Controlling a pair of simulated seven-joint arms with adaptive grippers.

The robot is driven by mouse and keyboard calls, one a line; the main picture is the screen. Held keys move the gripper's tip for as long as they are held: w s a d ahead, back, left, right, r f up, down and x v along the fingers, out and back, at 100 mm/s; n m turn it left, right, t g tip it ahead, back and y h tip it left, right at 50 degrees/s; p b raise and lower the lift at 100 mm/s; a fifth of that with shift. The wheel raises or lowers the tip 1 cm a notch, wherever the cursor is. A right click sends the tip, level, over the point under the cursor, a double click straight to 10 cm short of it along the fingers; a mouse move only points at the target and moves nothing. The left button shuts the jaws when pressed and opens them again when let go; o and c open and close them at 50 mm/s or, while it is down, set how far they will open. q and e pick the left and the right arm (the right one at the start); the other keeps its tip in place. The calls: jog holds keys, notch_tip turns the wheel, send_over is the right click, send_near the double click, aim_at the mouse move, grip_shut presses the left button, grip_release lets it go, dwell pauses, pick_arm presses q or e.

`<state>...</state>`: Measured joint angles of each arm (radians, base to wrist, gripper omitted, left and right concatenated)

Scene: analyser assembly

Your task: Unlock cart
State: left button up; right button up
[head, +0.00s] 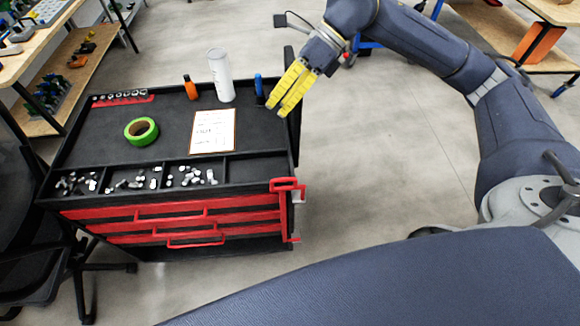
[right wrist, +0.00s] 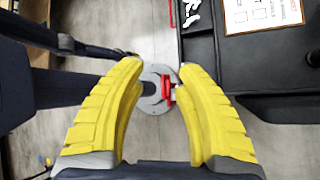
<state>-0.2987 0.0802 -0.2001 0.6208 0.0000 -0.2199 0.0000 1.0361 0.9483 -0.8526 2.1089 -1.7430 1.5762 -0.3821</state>
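The cart (head: 170,118) has a black tray top and red drawers, and stands at left centre in the head view. A red latch-like part (head: 287,185) sits at its front right corner, with a red strip running down beside it. My right gripper (head: 275,110) has yellow fingers pointing down over the cart's right edge, behind that corner. In the right wrist view the right gripper (right wrist: 160,72) is open. A grey ring-shaped part and a small red part (right wrist: 167,88) show between its fingers; I cannot tell whether they touch. My left gripper is out of view.
The cart top holds a green tape roll (head: 141,131), a white bottle (head: 220,76), an orange bottle (head: 190,87), a blue item (head: 259,86) and a paper sheet (head: 213,131). A black chair (head: 35,250) stands left. Floor right of the cart is clear.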

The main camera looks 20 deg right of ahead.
jog(key=s+d+f+n+h, duration=0.3)
jog(key=s+d, duration=0.1)
jog(key=s, duration=0.1)
send_near(282, 179)
jog(key=shift+h, duration=0.3)
jog(key=x, duration=0.9)
jog(key=shift+a, duration=0.2)
jog(key=shift+r, duration=0.1)
jog(key=shift+c, duration=0.4)
grip_shut()
